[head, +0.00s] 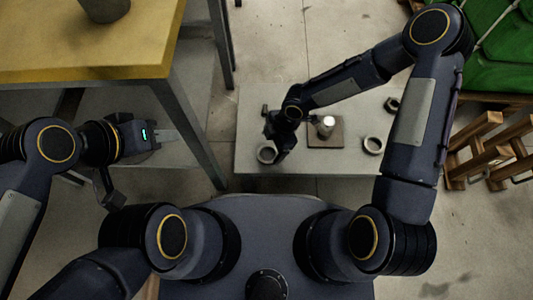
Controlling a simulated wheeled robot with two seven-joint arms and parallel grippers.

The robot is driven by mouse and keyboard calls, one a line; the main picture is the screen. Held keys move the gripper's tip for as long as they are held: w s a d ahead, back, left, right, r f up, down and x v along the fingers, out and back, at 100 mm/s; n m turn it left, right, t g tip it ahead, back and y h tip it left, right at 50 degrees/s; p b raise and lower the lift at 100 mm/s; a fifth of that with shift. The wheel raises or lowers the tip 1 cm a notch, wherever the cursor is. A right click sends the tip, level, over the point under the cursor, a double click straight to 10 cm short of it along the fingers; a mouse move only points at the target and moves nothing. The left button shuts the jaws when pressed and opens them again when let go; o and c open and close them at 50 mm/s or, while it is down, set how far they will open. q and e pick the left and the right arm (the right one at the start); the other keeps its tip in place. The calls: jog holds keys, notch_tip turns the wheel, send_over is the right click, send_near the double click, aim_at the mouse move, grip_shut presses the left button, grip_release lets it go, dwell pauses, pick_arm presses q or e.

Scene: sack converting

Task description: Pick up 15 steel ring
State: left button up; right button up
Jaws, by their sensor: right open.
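A steel ring (266,155) lies near the front left of the low grey table, its hole facing up. My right gripper (276,151) is open, over or just beside this ring, and hides part of it; I cannot tell whether they touch. A second ring (374,145) lies at the table's front right. A third, darker ring (392,104) lies further back, partly hidden by my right arm. My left gripper (168,135) is away from the rings, to the left near the yellow table; its fingers are too small to read.
A square brown plate (316,141) with a bright metal cylinder on it sits mid-table (248,112). A yellow-topped table (90,62) with a grey pot (104,8) stands at the left. Wooden racks (484,150) and green sacks (500,50) are at the right.

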aim_at(267, 155)
jog(key=b+x, duration=0.1)
jog(key=x, duration=0.2)
jog(key=shift+s+f, duration=0.2)
jog(key=shift+f, duration=0.1)
jog(key=c, duration=1.2)
